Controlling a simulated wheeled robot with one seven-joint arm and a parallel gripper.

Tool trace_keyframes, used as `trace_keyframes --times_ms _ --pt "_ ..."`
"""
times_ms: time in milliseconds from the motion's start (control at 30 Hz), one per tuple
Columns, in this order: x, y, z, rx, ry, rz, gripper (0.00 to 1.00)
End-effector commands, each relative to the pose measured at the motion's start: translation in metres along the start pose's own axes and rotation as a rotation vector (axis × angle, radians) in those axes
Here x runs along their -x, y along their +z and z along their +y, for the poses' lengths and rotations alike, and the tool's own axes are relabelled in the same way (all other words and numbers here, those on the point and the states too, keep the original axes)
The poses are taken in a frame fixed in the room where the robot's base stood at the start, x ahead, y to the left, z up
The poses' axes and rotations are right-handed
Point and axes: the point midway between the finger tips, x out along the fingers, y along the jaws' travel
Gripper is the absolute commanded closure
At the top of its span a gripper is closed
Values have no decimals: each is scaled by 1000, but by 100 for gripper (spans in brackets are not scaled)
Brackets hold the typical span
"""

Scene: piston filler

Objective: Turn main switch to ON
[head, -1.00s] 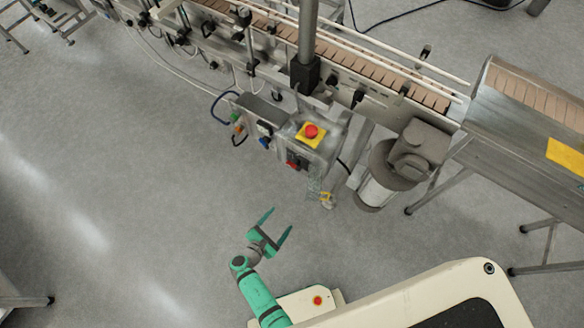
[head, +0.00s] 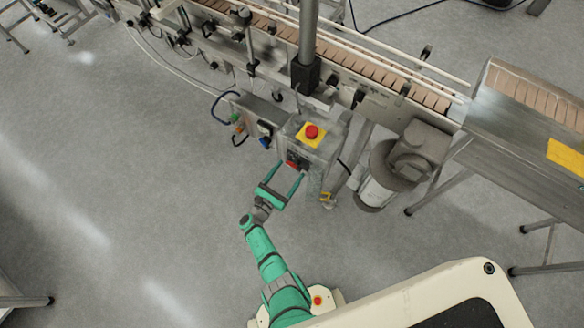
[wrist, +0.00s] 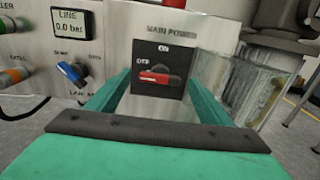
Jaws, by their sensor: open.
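The main switch (wrist: 154,77) is a red handle on a black plate under the words MAIN POWER in the wrist view. The handle lies level, pointing left beside the OFF mark; the ON mark is above it. In the head view the switch (head: 292,164) shows on the front of the grey control box (head: 325,150), partly behind a finger. My gripper (head: 287,174) is open, with its fingertips close to the box front. In the wrist view the fingers of my gripper (wrist: 158,90) stand left and right of the switch plate, with the handle between them. I cannot tell whether they touch the panel.
A red emergency button (head: 311,131) on a yellow plate sits on top of the box. A blue knob (wrist: 72,71) and a LINE display (wrist: 72,22) are on the neighbouring panel. A motor (head: 405,160) stands right of the box. The floor in front is clear.

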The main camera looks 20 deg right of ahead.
Motion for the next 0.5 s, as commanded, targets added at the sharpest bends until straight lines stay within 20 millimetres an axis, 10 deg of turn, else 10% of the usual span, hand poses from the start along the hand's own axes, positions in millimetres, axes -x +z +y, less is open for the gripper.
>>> trace_keyframes --times_ms 500 --pt "-28 0 0 -1 1 2 27"
